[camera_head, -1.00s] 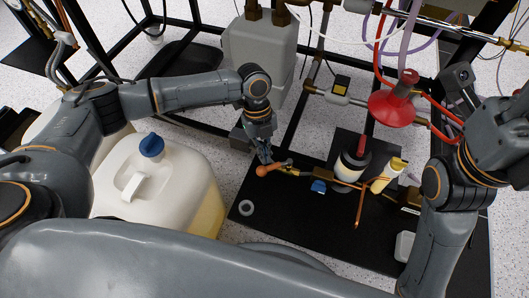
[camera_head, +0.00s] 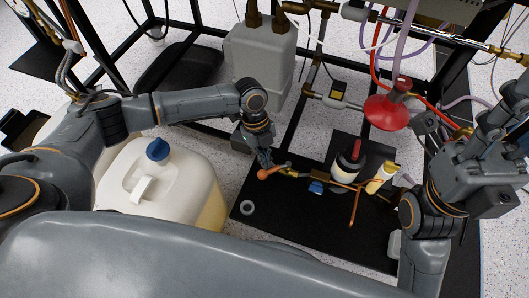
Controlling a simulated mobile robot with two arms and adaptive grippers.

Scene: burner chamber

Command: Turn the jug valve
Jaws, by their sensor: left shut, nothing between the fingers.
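A large whitish jug (camera_head: 178,195) with yellowish liquid, a moulded handle and a blue cap (camera_head: 157,149) stands at the lower left. To its right, an orange rounded knob (camera_head: 268,173) sits at the left end of a thin brass line on the black board. It may be the jug valve; I cannot tell for sure. My left gripper (camera_head: 266,161) points down right beside the knob, shut and with nothing between its fingers. Whether it touches the knob is unclear. My right arm stands at the right edge; its fingers do not show clearly.
On the black board (camera_head: 290,228) stand a white bottle (camera_head: 347,168) with a dark top, a small yellow-capped bottle (camera_head: 381,179) and a blue fitting (camera_head: 316,187). A red funnel-shaped part (camera_head: 385,112) and hoses hang behind. Black frame bars and a grey box (camera_head: 262,58) stand at the back.

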